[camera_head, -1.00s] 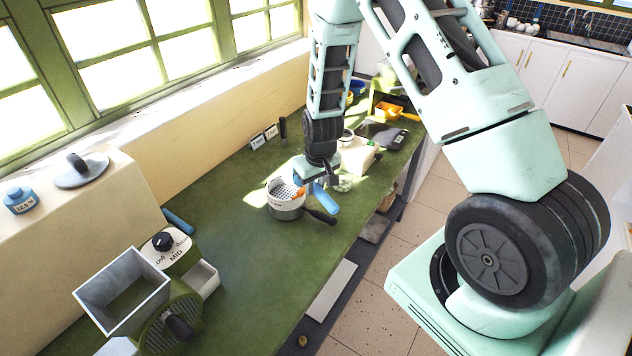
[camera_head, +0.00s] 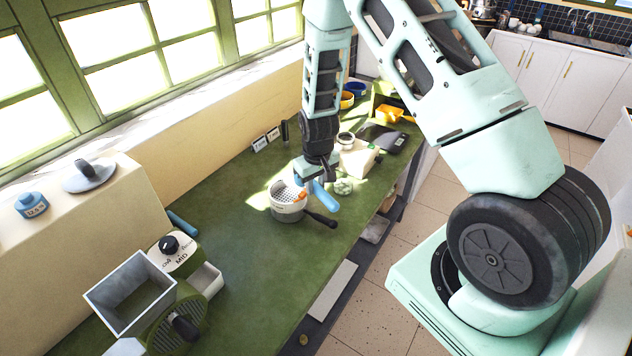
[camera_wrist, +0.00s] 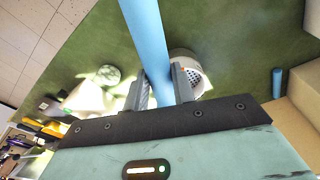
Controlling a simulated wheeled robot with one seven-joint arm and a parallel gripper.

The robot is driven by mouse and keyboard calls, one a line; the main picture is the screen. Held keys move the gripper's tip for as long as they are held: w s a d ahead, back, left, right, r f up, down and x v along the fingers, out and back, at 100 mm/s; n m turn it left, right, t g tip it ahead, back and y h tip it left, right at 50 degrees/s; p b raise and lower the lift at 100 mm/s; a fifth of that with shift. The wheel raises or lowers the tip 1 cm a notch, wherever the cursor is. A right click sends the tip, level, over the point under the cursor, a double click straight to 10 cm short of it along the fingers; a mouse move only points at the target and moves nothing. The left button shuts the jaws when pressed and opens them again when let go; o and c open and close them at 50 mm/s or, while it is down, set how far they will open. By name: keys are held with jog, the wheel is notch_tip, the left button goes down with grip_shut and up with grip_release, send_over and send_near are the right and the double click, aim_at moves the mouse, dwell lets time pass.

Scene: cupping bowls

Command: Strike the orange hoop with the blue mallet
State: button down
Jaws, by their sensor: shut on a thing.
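My gripper (camera_head: 316,183) is shut on the blue mallet (camera_head: 324,196), beside and slightly above the white perforated cup (camera_head: 289,206). In the wrist view the mallet (camera_wrist: 148,35) is a long blue bar running up between my two fingers (camera_wrist: 163,92); its striking end is not clear. A small orange piece (camera_head: 302,197), which may be the orange hoop, shows at the cup's right rim near the mallet. I cannot tell whether the mallet touches it.
The cup's dark handle (camera_head: 321,219) points toward the counter's front edge. A pale green round thing (camera_head: 343,187) and a cream block (camera_head: 358,160) stand behind my gripper. A box-topped machine (camera_head: 130,298) is at front left. The green counter (camera_head: 240,265) between is clear.

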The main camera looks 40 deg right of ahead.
notch_tip(320, 180, down, 5)
notch_tip(320, 180, up, 9)
jog(key=shift+s+f+p, duration=0.1)
jog(key=shift+p, duration=0.65)
jog(key=shift+s, duration=0.1)
